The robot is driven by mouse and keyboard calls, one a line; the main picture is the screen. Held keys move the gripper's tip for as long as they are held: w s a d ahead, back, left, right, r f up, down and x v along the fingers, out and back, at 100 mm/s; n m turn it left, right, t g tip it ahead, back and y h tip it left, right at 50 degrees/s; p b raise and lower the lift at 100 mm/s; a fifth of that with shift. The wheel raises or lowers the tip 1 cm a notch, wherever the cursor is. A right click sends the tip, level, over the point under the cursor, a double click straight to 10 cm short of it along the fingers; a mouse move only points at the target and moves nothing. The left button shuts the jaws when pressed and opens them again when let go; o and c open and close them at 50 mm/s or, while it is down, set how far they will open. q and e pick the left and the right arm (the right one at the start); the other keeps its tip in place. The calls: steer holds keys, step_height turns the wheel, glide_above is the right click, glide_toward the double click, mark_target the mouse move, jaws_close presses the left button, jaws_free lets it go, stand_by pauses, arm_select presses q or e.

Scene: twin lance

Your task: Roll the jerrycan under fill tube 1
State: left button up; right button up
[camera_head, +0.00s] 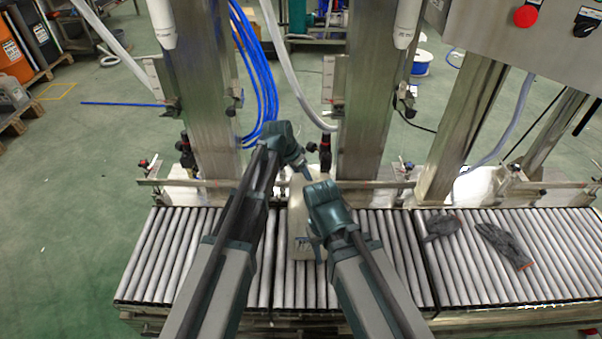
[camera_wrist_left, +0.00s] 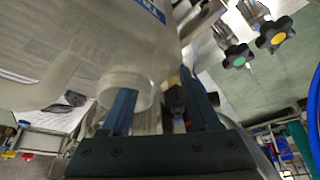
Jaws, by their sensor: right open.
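A pale translucent jerrycan (camera_head: 299,235) stands on the roller conveyor (camera_head: 180,256), between my two grippers. My left gripper (camera_head: 307,174) is at its far upper side. In the left wrist view the left fingers (camera_wrist_left: 160,110) are apart, one of them overlapping the can's round neck (camera_wrist_left: 126,88); I cannot tell whether they touch. My right gripper (camera_head: 315,247) is open at the can's near right side, its tips partly hidden. White fill tubes hang at upper left (camera_head: 162,24) and upper centre right (camera_head: 407,22); no number is readable on either.
A steel post (camera_head: 203,90) and another (camera_head: 372,90) stand behind the conveyor, with a guide rail (camera_head: 375,184) along its back. Dark gloves (camera_head: 505,245) lie on the right rollers. The left rollers are clear. A control box (camera_head: 520,30) hangs at upper right.

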arm_select(q)
jaws_close()
steer(key=a+m, duration=0.1)
steer(key=a, duration=2.3)
stand_by(0.9)
steer(key=shift+w, duration=0.1)
steer(key=a+m+g+h, duration=0.1)
steer(key=a+m, duration=0.1)
steer(key=a, duration=0.5)
steer(key=shift+s+m, duration=0.4)
stand_by(0.7)
